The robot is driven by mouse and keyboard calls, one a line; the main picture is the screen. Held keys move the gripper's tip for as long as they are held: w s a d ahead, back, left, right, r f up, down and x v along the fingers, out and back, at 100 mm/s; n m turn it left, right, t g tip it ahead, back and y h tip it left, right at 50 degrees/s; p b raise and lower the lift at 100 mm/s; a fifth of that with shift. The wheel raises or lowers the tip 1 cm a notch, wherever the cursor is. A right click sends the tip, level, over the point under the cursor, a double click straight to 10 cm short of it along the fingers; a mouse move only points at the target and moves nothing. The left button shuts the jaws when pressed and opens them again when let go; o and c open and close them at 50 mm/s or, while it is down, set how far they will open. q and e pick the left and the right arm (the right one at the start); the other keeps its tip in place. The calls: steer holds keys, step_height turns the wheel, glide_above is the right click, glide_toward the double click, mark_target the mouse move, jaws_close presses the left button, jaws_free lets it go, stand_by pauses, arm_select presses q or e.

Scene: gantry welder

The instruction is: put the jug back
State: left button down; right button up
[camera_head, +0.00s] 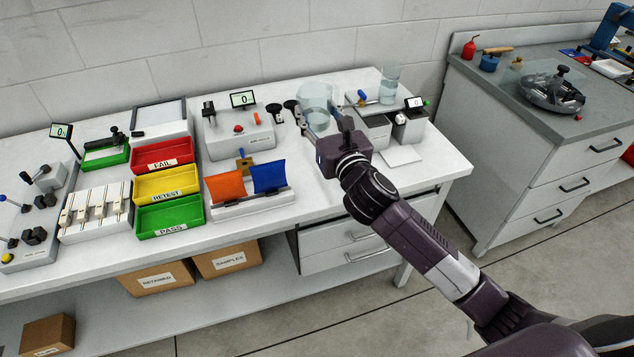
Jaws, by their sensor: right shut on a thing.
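A clear, see-through jug (314,94) is at the back of the white bench, right of the grey press-like unit. My right gripper (318,126) reaches it from the front right and is shut on it, near its lower part. The jug looks upright. The gripper partly hides its base, so I cannot tell whether it touches the bench. My left gripper is not in view.
A clear glass vessel (390,84) stands right of the jug. A scale-like device (408,122) with a small display is in front of it. Red (163,155), yellow and green bins stand left. An orange and blue holder (250,200) is nearer the front edge.

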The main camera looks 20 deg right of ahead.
steer(key=shift+w+d+r, duration=0.2)
steer(key=shift+w+d, duration=0.15)
steer(key=shift+w, duration=0.25)
step_height(320, 180, down, 14)
steer(key=b, duration=0.3)
steer(key=shift+f+b, duration=0.25)
steer(key=shift+b, duration=0.15)
steer(key=shift+w+f+b, duration=0.1)
steer(key=shift+f+b, duration=1.05)
steer(key=shift+f, duration=1.45)
steer(key=shift+f, duration=0.2)
steer(key=o, duration=1.4)
steer(key=shift+c, duration=0.2)
